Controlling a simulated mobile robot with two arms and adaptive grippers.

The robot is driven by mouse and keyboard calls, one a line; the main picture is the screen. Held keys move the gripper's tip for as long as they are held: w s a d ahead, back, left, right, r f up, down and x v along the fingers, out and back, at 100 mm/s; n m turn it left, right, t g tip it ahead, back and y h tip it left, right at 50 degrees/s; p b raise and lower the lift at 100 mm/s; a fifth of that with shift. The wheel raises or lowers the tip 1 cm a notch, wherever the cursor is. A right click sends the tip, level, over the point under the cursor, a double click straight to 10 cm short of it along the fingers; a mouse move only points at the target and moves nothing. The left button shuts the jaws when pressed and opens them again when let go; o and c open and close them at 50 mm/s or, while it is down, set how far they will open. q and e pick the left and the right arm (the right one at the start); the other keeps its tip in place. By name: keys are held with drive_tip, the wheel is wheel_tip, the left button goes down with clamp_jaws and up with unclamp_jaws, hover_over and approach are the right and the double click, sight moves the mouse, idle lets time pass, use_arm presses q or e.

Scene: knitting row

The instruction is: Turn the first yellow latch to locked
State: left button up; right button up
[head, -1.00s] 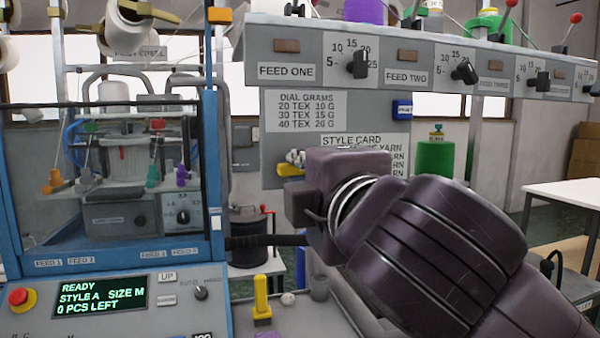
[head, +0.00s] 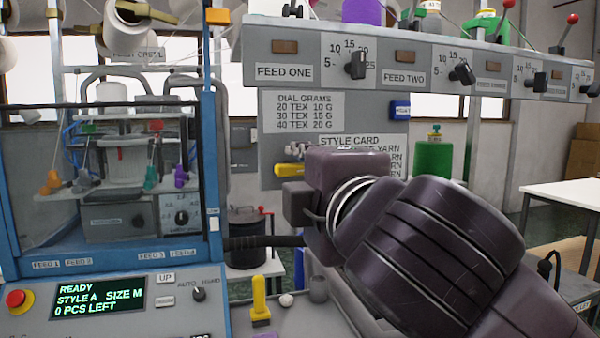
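A yellow bar-shaped piece (head: 288,169) shows at the lower left of the style card (head: 365,143), just above and left of my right wrist. I cannot tell for sure whether it is the first yellow latch, or which way it is set. My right arm comes in from the lower right, and its dark gripper (head: 297,198) points left, close below the yellow piece. The fingertips are not clear, so I cannot tell whether it is open or touching anything. The arm hides part of the panel behind. My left gripper is out of view.
The blue-framed knitting machine (head: 214,150) stands at the left; its display (head: 98,297) reads READY, 0 PCS LEFT. The feed rail (head: 310,72) with black knobs spans the top right. An upright yellow tool (head: 260,300) stands below. A white table (head: 565,192) is at the right.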

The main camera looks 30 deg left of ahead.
drive_tip(key=v, duration=1.2)
